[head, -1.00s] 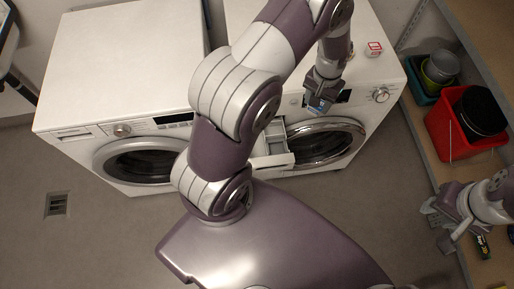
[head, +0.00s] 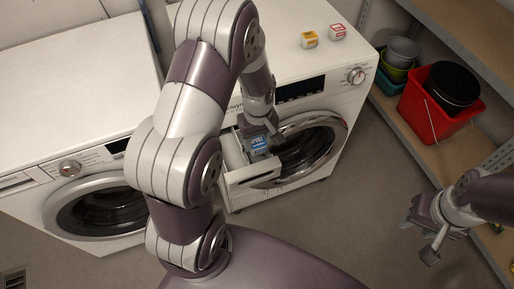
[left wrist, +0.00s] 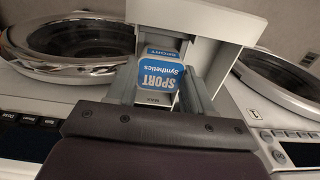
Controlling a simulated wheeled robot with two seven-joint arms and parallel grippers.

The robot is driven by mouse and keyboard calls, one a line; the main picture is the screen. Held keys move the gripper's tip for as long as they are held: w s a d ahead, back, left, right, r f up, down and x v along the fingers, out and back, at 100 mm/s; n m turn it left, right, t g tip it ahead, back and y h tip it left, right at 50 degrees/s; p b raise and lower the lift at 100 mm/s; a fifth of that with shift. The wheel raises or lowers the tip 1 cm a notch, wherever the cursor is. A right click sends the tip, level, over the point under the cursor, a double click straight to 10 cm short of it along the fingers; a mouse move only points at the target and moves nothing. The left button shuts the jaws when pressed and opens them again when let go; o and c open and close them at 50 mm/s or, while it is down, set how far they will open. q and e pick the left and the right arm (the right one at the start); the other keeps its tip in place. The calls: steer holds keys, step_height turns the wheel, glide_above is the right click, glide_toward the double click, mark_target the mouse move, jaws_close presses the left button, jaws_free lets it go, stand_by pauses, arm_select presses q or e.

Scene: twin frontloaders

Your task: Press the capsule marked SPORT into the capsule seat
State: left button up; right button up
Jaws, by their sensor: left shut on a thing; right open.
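The blue-and-white SPORT capsule (left wrist: 160,76), with "SPORT Synthetics" on its label, is between the fingers of my left gripper (left wrist: 158,92). In the head view my left gripper (head: 257,140) is shut on the capsule (head: 258,143). It holds it over the open drawer (head: 250,172) of the right-hand washer. Another blue surface lettered SPORT shows just behind the capsule in the left wrist view. The capsule seat cannot be made out; the gripper and capsule cover part of the drawer. My right gripper (head: 424,228) is open and empty, away at the right.
Two small capsules, one yellow-marked (head: 310,40) and one red-marked (head: 337,32), stand on the right-hand washer's top (head: 290,60). The left washer (head: 60,90) stands beside it. A shelf at the right holds a red bucket (head: 432,112) and bowls (head: 400,55).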

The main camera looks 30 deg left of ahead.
mark_target(257, 143)
arm_select(q)
steer(key=f, duration=0.4)
steer(key=shift+s+b, duration=0.2)
steer(key=shift+b, duration=0.15)
steer(key=shift+w+f, duration=0.1)
steer(key=shift+f, duration=0.1)
